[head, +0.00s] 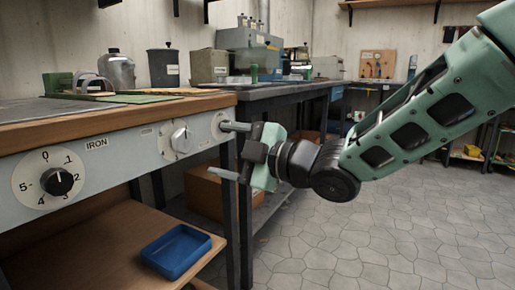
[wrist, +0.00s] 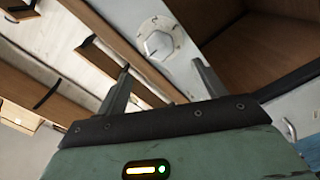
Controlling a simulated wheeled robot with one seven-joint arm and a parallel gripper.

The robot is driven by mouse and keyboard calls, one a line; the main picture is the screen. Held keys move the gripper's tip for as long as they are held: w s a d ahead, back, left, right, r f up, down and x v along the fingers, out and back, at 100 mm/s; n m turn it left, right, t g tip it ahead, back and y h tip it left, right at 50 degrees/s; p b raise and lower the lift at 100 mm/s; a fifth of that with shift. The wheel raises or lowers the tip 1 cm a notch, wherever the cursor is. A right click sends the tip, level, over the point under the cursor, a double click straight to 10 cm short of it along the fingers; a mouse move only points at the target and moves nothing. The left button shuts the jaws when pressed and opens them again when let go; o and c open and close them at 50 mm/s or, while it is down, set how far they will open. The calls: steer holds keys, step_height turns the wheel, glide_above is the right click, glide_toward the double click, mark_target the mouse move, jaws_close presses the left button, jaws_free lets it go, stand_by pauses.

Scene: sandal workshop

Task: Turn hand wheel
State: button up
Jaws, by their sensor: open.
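The bench's front panel (head: 120,160) carries several round controls. One is a black knob (head: 58,181) on a white numbered dial, left of the IRON label. I cannot tell which is the hand wheel. My gripper (head: 230,150) is open and empty at the panel's right end, its fingers pointing left. In the wrist view, a pale knob (wrist: 158,45) with a marked scale shows beyond and between my open fingers (wrist: 161,68), apart from them.
A blue tray (head: 176,250) lies on the low wooden shelf (head: 100,245) under the bench. A cardboard box (head: 205,195) stands behind the table leg (head: 229,215). Metal cans (head: 116,70) stand on the worktop. The stone floor (head: 340,245) at right is clear.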

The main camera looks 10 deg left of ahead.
steer(key=p+v, duration=0.1)
steer(key=v, duration=0.6)
steer(key=s+d+f+m+h, duration=0.5)
steer(key=d+f+m+h, duration=0.45)
steer(key=f+m, duration=0.2)
steer(key=s+d+f+m+g+h, duration=0.3)
steer(key=s+d+g, duration=0.15)
steer(key=s, duration=0.45)
steer(key=s+d+f+m+g+h, duration=0.35)
steer(key=s+d, duration=0.25)
steer(key=s, duration=0.4)
step_height(320, 180, up, 38)
steer(key=t+p, duration=0.1)
steer(key=p, duration=3.7)
steer(key=shift+w+a+r, duration=0.2)
steer(key=shift+w, duration=0.1)
